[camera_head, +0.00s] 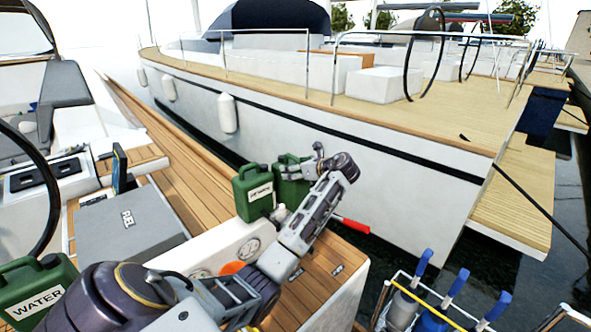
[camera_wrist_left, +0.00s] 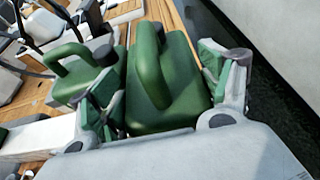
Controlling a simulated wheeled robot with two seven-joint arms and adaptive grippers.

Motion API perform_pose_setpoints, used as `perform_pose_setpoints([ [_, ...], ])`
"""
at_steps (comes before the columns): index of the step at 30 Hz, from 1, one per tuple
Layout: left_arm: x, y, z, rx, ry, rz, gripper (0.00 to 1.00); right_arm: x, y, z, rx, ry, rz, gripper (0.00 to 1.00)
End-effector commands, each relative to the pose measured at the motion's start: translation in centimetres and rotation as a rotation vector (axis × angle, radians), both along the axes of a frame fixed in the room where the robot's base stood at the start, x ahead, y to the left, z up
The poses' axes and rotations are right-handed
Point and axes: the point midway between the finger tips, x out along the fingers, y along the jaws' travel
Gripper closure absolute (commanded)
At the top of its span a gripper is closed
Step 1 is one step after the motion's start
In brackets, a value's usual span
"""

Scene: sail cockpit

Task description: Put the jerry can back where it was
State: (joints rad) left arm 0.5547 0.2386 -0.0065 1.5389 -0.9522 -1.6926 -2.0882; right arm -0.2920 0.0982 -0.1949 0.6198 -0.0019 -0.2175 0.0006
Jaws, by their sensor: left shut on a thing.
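A green jerry can (camera_head: 292,188) is held in my left gripper (camera_head: 296,170), at the end of the arm reaching over the deck edge. In the left wrist view the held can (camera_wrist_left: 165,85) fills the space between the two fingers of the left gripper (camera_wrist_left: 168,100), its handle facing the camera. A second green can with a white label (camera_head: 253,192) stands upright just left of it; it also shows in the left wrist view (camera_wrist_left: 75,68). I cannot tell whether the held can's base touches the deck, as my arm hides part of it. My right gripper is not in view.
A third green can labelled WATER (camera_head: 35,292) is at the lower left. A grey box (camera_head: 130,225) and a steering wheel (camera_head: 40,190) are on the left. A red handle (camera_head: 352,226) is near my arm. Dark water and a white boat (camera_head: 320,150) lie beyond the edge.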

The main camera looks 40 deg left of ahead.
Motion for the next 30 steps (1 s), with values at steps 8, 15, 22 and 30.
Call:
perform_pose_setpoints([
  [8, 0.02, 0.02, 0.01, 0.002, -0.001, -0.001, 0.93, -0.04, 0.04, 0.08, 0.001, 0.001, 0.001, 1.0],
  [15, 0.03, 0.02, -0.21, 0.002, -0.001, -0.001, 0.93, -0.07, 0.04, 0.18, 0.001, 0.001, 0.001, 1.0],
  [22, 0.04, 0.02, -0.44, 0.003, -0.002, 0.0, 0.93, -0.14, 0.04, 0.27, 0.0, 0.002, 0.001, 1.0],
  [30, 0.03, 0.01, -0.72, 0.002, -0.002, 0.0, 0.93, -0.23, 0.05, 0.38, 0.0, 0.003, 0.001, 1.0],
])
